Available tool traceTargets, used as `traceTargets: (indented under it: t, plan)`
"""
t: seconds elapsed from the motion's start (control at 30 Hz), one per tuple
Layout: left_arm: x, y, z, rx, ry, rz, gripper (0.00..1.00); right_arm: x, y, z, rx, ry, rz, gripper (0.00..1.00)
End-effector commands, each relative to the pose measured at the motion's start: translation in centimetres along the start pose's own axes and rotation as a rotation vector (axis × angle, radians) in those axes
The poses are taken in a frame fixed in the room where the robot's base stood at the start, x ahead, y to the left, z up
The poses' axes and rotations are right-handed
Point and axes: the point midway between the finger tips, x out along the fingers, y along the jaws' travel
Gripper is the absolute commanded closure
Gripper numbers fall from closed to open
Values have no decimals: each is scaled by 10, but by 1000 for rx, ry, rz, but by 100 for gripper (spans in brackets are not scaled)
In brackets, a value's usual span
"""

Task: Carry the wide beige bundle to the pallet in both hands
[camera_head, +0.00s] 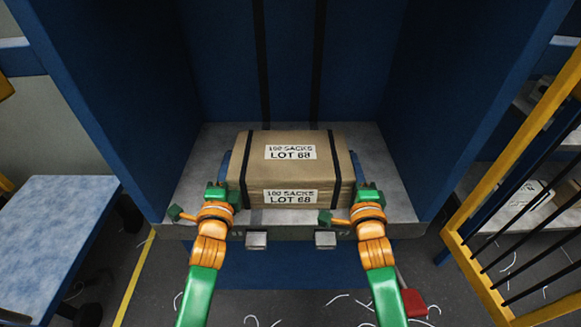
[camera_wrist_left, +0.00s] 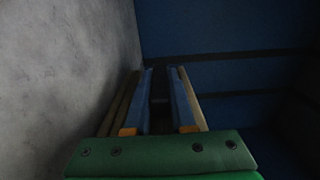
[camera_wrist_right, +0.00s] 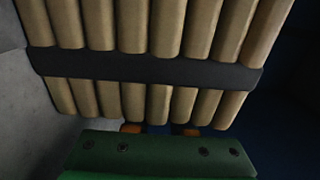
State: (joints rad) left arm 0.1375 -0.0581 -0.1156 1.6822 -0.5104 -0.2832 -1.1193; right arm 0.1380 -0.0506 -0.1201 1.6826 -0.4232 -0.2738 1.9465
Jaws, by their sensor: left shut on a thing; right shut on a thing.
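The wide beige bundle (camera_head: 290,172), with two dark straps and white "100 SACKS LOT 68" labels, is over a grey slab (camera_head: 195,205) inside a blue recess. I cannot tell whether it rests on the slab. My left gripper (camera_head: 226,168) is shut at its left side and my right gripper (camera_head: 357,168) at its right side. In the right wrist view the bundle (camera_wrist_right: 150,25) shows stacked folds and a dark strap, and hides most of the fingers. The left wrist view shows blue fingers (camera_wrist_left: 163,100) close together beside brown edges.
Blue walls (camera_head: 100,90) enclose the slab on both sides and behind. A pale blue table (camera_head: 60,225) stands at the left. A yellow-framed barrier with dark bars (camera_head: 465,230) stands at the right. White thread scraps and a red object (camera_head: 414,303) lie low in front.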

Motion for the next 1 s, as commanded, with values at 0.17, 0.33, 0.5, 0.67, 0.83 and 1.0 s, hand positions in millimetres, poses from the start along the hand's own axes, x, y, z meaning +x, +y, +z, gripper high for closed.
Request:
traceTargets:
  t: [0.17, 0.33, 0.5, 0.67, 0.83, 1.0]
  plan:
    - [0, 1, 0, 0, 0, 1, 100, 0, 1, 0, 0, 0, 2, 100]
    - [0, 1, 0, 0, 0, 2, 100, 0, 1, 0, 0, 0, 2, 100]
    - [0, 1, 0, 0, 1, 2, 100, 0, 1, 0, 0, 0, 2, 100]
    - [0, -4, 0, 0, 2, -5, 100, 0, -4, 0, 0, 0, -4, 100]
    - [0, -21, 0, 0, 2, -5, 100, 0, -21, 0, 0, 0, -5, 100]
    - [0, -43, 0, 0, 2, -6, 100, 0, -43, 0, 0, -1, -5, 100]
